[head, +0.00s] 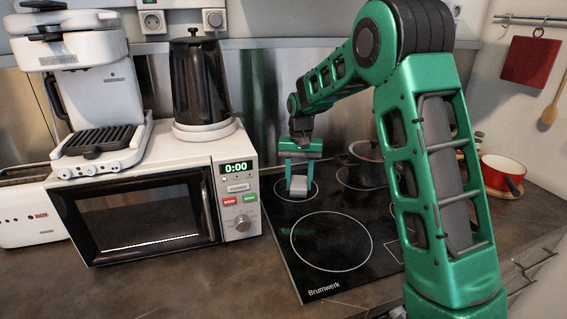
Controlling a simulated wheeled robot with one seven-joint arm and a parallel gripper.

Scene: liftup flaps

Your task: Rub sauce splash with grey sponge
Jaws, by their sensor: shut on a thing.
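My gripper (299,190) points down over the far left part of the black cooktop (332,270). Its fingers are shut on a small grey block, the grey sponge (298,184), close to the cooktop surface. I cannot tell whether the sponge touches the glass. I cannot make out a sauce splash in this view; my arm and gripper cover parts of the cooktop.
A dark lidded pot (366,171) stands just right of my gripper. A white microwave (150,205) with a black kettle (200,85) on top is at left. A red pan (502,171) is at right. The front cooktop is clear.

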